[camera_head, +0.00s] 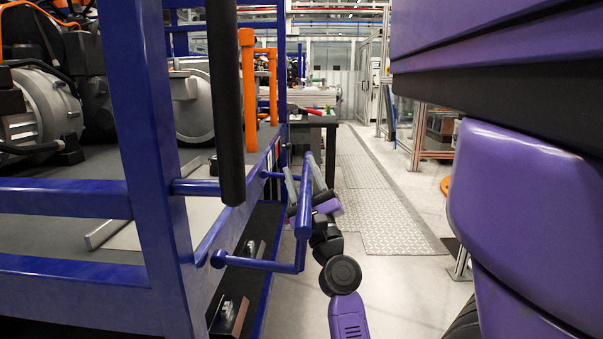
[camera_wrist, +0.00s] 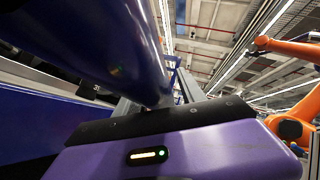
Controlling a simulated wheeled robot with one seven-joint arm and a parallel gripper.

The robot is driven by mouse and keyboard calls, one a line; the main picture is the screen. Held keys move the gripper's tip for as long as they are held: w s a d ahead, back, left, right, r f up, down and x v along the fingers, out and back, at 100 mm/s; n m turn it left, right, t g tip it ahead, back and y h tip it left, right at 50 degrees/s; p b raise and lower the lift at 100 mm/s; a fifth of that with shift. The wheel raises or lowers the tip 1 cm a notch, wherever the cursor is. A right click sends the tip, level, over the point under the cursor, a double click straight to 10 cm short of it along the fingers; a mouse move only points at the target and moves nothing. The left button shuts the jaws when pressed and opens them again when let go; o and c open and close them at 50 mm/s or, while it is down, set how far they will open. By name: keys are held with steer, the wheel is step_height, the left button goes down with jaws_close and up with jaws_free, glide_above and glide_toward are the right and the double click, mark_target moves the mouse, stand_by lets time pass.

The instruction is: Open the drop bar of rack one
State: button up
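Rack one appears to be the blue frame (camera_head: 160,150) on the left of the head view; no label is readable. A blue bent bar (camera_head: 302,225), likely its drop bar, sticks out from the rack's right side, with a lower arm running back to the frame. My gripper (camera_head: 304,178) is at the upright part of this bar. Its two grey fingers are spread, one on each side of the bar. In the wrist view the thick blue bar (camera_wrist: 110,45) comes down between the fingers, close to the purple palm. Whether the fingers touch it is not clear.
Orange posts (camera_head: 249,90) and a black post (camera_head: 225,100) stand on the rack near the bar. Drive units (camera_head: 45,105) lie on the rack. A table (camera_head: 312,118) stands behind. The floor aisle (camera_head: 385,200) on the right is clear.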

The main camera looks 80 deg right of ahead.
steer(key=b+v, duration=0.4)
steer(key=v, duration=0.3)
steer(key=shift+a+f, duration=0.2)
steer(key=shift+a, duration=0.1)
steer(key=shift+s, duration=0.15)
